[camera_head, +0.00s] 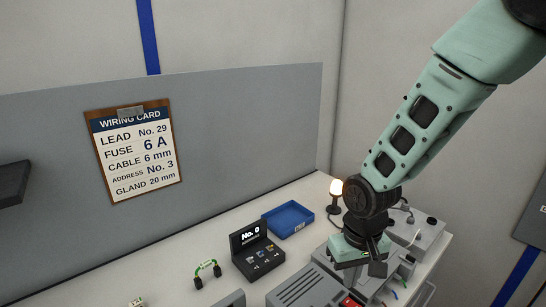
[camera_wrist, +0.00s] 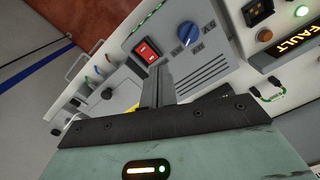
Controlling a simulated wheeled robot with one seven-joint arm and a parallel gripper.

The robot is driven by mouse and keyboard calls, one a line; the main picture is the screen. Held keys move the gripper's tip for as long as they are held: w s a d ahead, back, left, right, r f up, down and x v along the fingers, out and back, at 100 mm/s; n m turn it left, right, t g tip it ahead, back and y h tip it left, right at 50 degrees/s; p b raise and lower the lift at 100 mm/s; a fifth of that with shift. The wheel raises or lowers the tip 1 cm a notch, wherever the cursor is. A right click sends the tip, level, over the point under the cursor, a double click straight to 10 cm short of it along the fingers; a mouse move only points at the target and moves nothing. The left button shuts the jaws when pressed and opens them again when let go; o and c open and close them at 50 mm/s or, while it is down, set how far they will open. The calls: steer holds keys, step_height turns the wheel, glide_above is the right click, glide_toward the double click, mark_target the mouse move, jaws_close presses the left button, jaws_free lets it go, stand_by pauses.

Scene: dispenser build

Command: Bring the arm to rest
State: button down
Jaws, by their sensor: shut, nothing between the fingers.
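My arm reaches in from the upper right in the head view and hangs down over the right end of the bench. My gripper (camera_head: 377,268) points down beside the grey unit with a red switch. In the wrist view my gripper's fingers (camera_wrist: 158,88) are together with nothing between them. They appear over the grey panel near the red rocker switch (camera_wrist: 146,50); whether they touch it cannot be told.
The grey panel bears a blue knob (camera_wrist: 187,33); an amber FAULT display (camera_wrist: 296,47) is nearby. A lit lamp (camera_head: 336,188), blue tray (camera_head: 309,219), black No. 0 box (camera_head: 244,238) and green lead (camera_head: 205,264) share the bench. A wiring card (camera_head: 136,185) hangs behind.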

steer(key=s+a+r+n+b, duration=0.2)
steer(key=s+n+b, duration=0.1)
steer(key=s, duration=0.6)
steer(key=s+a+r+n+b, duration=0.2)
steer(key=s+r+n, duration=0.1)
steer(key=s, duration=0.6)
steer(key=shift+s+a+r+b, duration=0.15)
steer(key=shift+a+b, duration=0.2)
steer(key=shift+b, duration=0.05)
stand_by(1.1)
